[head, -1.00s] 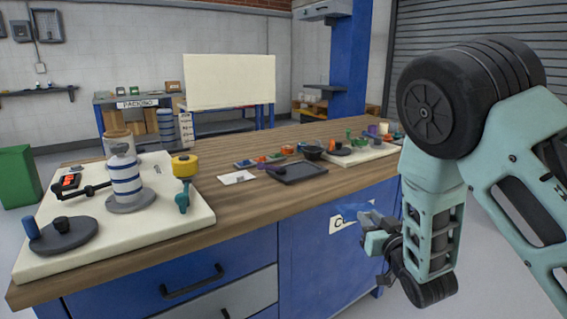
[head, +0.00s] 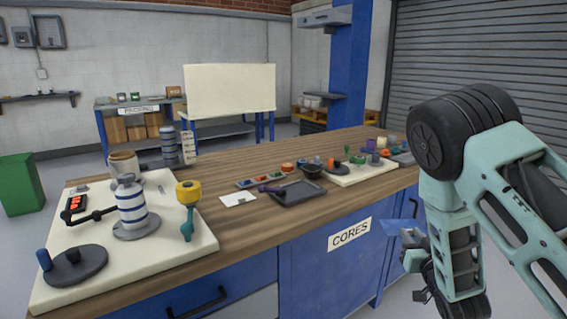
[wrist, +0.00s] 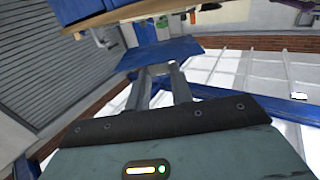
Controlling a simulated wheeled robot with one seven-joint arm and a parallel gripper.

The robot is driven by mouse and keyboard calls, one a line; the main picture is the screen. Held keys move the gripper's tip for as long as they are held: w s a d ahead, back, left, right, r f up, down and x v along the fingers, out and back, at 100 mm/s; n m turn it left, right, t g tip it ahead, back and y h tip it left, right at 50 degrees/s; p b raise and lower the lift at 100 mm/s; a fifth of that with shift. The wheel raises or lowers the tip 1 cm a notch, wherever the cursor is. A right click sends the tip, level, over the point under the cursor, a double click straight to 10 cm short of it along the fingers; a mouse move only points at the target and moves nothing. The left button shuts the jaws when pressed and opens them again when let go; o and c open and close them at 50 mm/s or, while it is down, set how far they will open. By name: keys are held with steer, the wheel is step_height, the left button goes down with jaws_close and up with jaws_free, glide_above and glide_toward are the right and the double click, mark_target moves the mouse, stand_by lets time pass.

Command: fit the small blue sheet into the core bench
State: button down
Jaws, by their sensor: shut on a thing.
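My gripper (head: 418,252) is shut on the small blue sheet (head: 402,233), in front of the bench's blue front at the right of the head view. In the wrist view the sheet (wrist: 160,53) is a flat blue piece at the tips of my gripper (wrist: 158,72), tilted. The core bench (head: 260,223) has a wooden top and blue cabinets with a CORES label (head: 349,234). The sheet is apart from the bench top and lower than it. Any opening for the sheet is not clear to see.
A cream board (head: 85,278) with a striped roller (head: 131,207) and a yellow-topped tool (head: 188,196) is on the left of the bench top. A dark tray (head: 293,194) lies mid-bench. A second cream board (head: 362,173) with small parts is at the far right.

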step_height(320, 180, up, 10)
steer(key=p, duration=0.8)
steer(key=s+a+f+h, duration=0.1)
steer(key=s+a+f, duration=0.1)
steer(key=s+f, duration=0.35)
steer(key=s+a+f, duration=0.1)
steer(key=s+f, duration=0.1)
steer(key=f, duration=0.6)
steer(key=s+d+f+y, duration=0.1)
steer(key=s+d+f, duration=0.2)
steer(key=s, duration=0.5)
steer(key=shift+s+d+f, duration=0.1)
steer(key=shift+s, duration=0.05)
